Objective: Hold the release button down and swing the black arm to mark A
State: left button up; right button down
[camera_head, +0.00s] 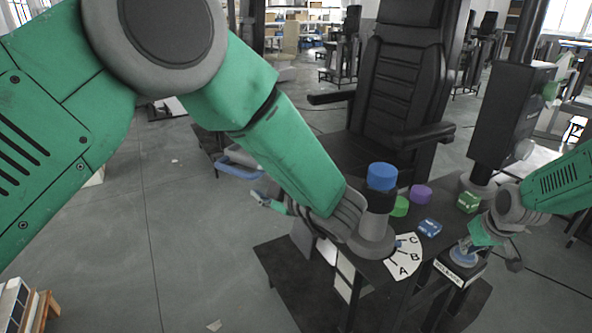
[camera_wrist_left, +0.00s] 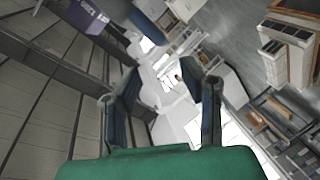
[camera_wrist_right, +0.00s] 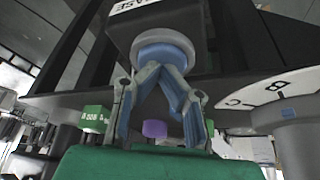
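The release button (camera_head: 464,257) is a blue disc on a black box (camera_head: 459,268) labelled RELEASE. My right gripper (camera_head: 472,247) is at the button; in the right wrist view its fingertips (camera_wrist_right: 168,72) are close together against the blue button (camera_wrist_right: 163,52). A white dial (camera_head: 404,262) carries marks A, B and C. A black post (camera_head: 379,201) with a blue cap (camera_head: 382,177) stands on a grey round base (camera_head: 373,240) beside the dial. A small blue mark is nearest C. I cannot clearly pick out the black arm. My left gripper (camera_wrist_left: 164,92) is open and empty, apart from the dial.
A green block (camera_head: 468,202), a blue block (camera_head: 430,228), a purple cylinder (camera_head: 421,193) and a green cylinder (camera_head: 400,206) sit near the dial. A black chair (camera_head: 400,85) and a tall black column (camera_head: 508,105) stand behind.

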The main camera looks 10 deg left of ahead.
aim_at(243, 175)
pick_arm(q)
jog(key=x, duration=1.1)
jog(key=shift+w+a+f, duration=0.1)
jog(key=shift+a+f, duration=0.05)
grip_shut()
